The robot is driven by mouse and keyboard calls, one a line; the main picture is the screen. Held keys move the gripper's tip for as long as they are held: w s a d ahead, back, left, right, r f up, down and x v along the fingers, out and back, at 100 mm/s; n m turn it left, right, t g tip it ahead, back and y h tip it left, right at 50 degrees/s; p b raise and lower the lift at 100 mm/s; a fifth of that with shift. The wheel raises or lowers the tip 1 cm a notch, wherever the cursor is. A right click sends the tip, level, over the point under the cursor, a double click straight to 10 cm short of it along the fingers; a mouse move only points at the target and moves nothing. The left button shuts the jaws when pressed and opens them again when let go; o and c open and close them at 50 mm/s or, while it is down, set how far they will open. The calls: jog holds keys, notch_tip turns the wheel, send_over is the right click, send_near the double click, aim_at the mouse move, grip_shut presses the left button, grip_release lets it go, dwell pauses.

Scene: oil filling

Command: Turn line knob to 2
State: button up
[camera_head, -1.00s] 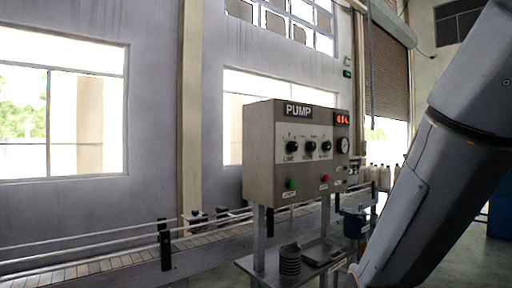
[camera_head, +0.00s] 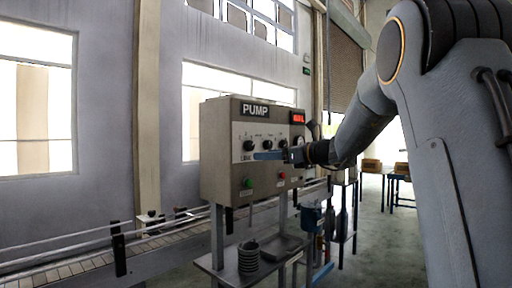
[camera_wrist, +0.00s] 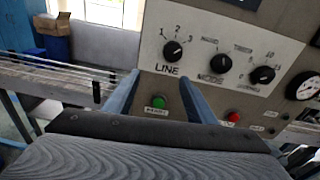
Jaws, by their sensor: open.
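The grey pump panel (camera_head: 222,178) stands on a metal stand. Its black line knob (camera_head: 249,145) is the leftmost of three knobs; in the wrist view the line knob (camera_wrist: 172,51) sits below the marks 1, 2 and 3. Its pointer is too small to read surely. My gripper (camera_head: 268,156) is in front of the panel, just right of and slightly below the line knob in the head view. In the wrist view my gripper (camera_wrist: 159,78) is open, with its two blue fingers apart and empty. The knob lies beyond and above the fingertips, between their lines.
A green button (camera_wrist: 159,102) and a red button (camera_wrist: 233,117) sit low on the panel. The other two knobs and a gauge (camera_wrist: 304,86) are to the right. A conveyor (camera_head: 75,262) runs behind at left. A ribbed grey stack (camera_head: 248,258) stands on the lower shelf.

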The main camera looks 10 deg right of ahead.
aim_at(252, 145)
jog(key=shift+m+t, duration=0.5)
jog(key=w+r, duration=0.1)
jog(key=w, duration=0.1)
jog(key=w+a+r+p, duration=0.1)
jog(key=w, duration=0.1)
jog(key=w+a+r+p, duration=0.1)
jog(key=w, duration=0.1)
jog(key=shift+a+r, duration=0.1)
jog(key=shift+a, duration=0.05)
jog(key=shift+w+a+p, duration=0.3)
jog(key=shift+w+a, duration=0.15)
jog(key=shift+w, duration=0.15)
jog(key=shift+c, duration=0.5)
jog(key=c, duration=0.9)
jog(key=shift+c, duration=0.2)
